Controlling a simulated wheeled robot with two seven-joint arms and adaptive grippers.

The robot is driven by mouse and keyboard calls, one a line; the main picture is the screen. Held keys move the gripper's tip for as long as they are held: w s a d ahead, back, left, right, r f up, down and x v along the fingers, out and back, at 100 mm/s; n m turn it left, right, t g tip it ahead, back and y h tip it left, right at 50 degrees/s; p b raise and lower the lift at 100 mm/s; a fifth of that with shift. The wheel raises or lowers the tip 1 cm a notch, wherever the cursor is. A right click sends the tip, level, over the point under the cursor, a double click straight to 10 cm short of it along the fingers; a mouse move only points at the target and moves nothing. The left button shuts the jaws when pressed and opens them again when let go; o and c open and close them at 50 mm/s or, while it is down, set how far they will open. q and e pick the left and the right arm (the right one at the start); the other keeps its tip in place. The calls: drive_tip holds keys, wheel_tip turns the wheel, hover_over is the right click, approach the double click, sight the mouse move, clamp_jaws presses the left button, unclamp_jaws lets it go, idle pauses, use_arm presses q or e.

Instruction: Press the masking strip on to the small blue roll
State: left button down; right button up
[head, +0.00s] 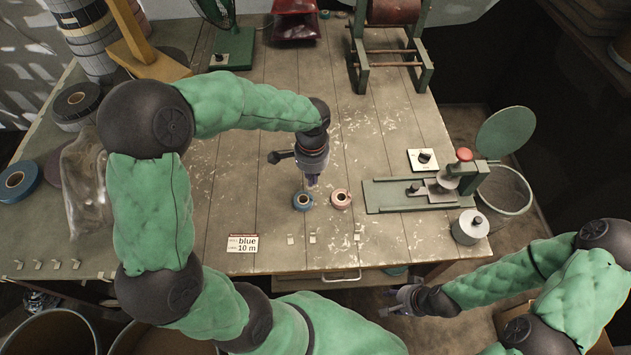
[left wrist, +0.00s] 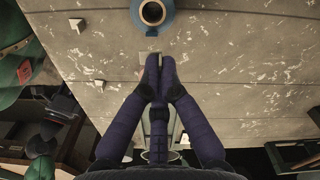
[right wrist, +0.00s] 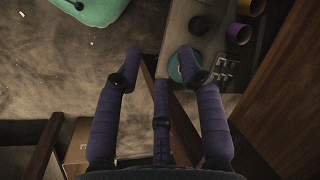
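The small blue roll (head: 302,202) lies flat on the workbench; its blue rim and dark core also show in the left wrist view (left wrist: 152,12). My left gripper (head: 313,182) points down just behind and to the right of it, apart from it. Its fingers (left wrist: 160,60) are closed together, with a small pale masking strip (left wrist: 151,57) at the tips, partly hidden by them. Other masking strips (head: 313,238) sit near the bench's front edge. My right gripper (head: 405,298) is open and empty beyond the front edge; its spread fingers show in the right wrist view (right wrist: 160,65).
A small pink roll (head: 341,199) lies close to the right of the blue roll. A card reading "blue 10 m" (head: 242,243) lies to the front left. A green winding stand (head: 420,193) is on the right. The bench behind my left gripper is mostly clear.

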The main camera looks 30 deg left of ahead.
use_arm(q)
drive_tip(key=shift+d+f+b, duration=0.1)
drive_tip(key=shift+f+b, duration=0.2)
drive_tip(key=shift+f, duration=0.05)
wheel_tip(320, 180, down, 4)
drive_tip(key=b, duration=0.3)
drive_tip(key=shift+r, duration=0.25)
drive_tip(key=shift+f+b, duration=0.6)
drive_tip(key=shift+f, duration=0.45)
drive_tip(key=shift+f, duration=0.3)
drive_tip(key=shift+f, duration=0.1)
idle(0.9)
drive_tip(key=c, duration=1.4)
unclamp_jaws()
drive_tip(key=shift+o, duration=0.2)
drive_tip(key=o, duration=0.4)
